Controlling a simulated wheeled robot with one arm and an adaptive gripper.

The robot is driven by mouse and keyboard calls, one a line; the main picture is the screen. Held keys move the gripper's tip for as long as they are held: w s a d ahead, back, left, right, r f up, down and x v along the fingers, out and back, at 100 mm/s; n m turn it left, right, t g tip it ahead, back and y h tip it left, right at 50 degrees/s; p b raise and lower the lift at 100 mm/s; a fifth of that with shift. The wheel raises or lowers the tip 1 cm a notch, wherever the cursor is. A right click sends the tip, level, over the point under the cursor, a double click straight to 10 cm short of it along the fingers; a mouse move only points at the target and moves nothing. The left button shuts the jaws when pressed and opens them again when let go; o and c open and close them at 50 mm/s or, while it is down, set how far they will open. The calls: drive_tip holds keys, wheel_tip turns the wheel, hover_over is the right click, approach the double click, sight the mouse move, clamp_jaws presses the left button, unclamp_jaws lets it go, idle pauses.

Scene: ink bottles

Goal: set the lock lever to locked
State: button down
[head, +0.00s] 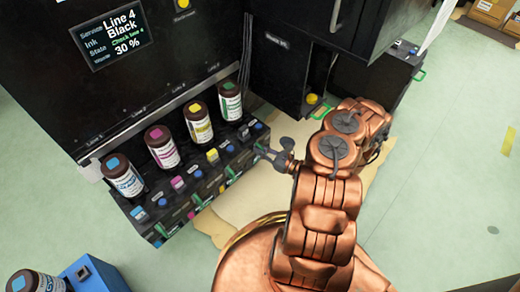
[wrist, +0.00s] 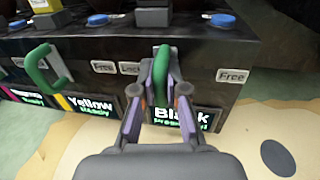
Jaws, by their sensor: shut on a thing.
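The green lock lever (wrist: 162,72) of the black line is between my gripper's fingers (wrist: 161,82) in the wrist view. The lever stands roughly upright, between a partly covered "Lock" label (wrist: 129,68) on the left and a "Free" label (wrist: 231,75) on the right, nearer the "Lock" one. The Black label (wrist: 183,116) below it is partly hidden by a finger. In the head view my gripper (head: 262,151) is at the right end of the ink unit's front; I cannot make out the held lever there.
The yellow line's green lever (wrist: 56,66) is just left. Several ink bottles stand above, the nearest with a green cap mark (head: 230,101). The screen (head: 111,38) reads Line 4, Black, "Check line 4", 30 %. A cabinet door (head: 338,18) hangs above right. Open floor (head: 440,180) lies right.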

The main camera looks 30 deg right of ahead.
drive_tip(key=shift+s+r, duration=0.15)
drive_tip(key=shift+r, duration=0.25)
drive_tip(key=c, duration=1.2)
unclamp_jaws()
drive_tip(key=v, duration=1.2)
drive_tip(key=shift+s+f, duration=0.2)
drive_tip(key=shift+f, duration=0.15)
drive_tip(key=shift+a, duration=0.1)
